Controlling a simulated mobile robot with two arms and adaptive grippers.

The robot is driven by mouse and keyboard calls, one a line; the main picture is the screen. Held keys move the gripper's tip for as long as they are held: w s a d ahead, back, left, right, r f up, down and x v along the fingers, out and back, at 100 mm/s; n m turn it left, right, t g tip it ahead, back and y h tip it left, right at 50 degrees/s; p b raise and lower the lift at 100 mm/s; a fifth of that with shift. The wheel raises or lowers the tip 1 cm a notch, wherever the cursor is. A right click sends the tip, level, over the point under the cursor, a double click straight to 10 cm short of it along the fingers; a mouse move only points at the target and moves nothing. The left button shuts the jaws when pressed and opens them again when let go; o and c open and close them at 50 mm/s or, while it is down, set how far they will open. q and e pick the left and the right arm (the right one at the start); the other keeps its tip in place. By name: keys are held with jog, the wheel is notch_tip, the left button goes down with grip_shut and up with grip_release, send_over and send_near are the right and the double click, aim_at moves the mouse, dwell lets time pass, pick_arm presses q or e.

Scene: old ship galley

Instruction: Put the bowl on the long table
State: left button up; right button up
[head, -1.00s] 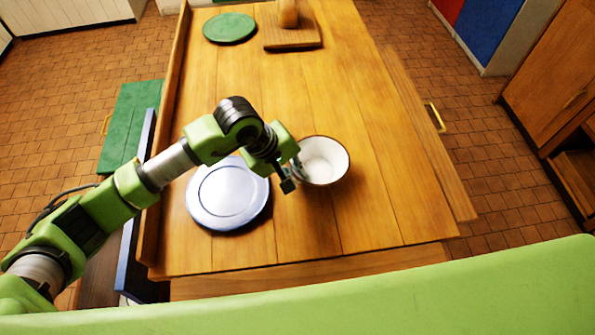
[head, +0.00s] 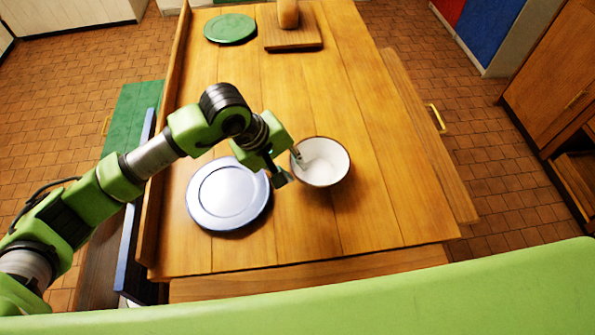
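The white bowl (head: 326,163) with a dark rim stands upright on the long wooden table (head: 370,215), right of the blue-white plate. My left gripper (head: 290,168) is at the bowl's left side. Its two fingers are spread apart, with one fingertip close to the bowl's left rim and the other left of the bowl. I cannot tell whether the far fingertip touches the rim. Nothing is held between the fingers. My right gripper is not in view.
A blue-white plate (head: 228,194) lies on the table below my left arm. A green plate (head: 230,29) and a wooden board (head: 292,41) with an upright wooden object (head: 288,13) are at the far end. The table is clear right of the bowl.

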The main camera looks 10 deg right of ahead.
pick_arm(q)
jog(key=v, duration=0.8)
jog(key=shift+r+b, duration=0.2)
jog(key=shift+b, duration=0.2)
jog(key=shift+a, duration=0.1)
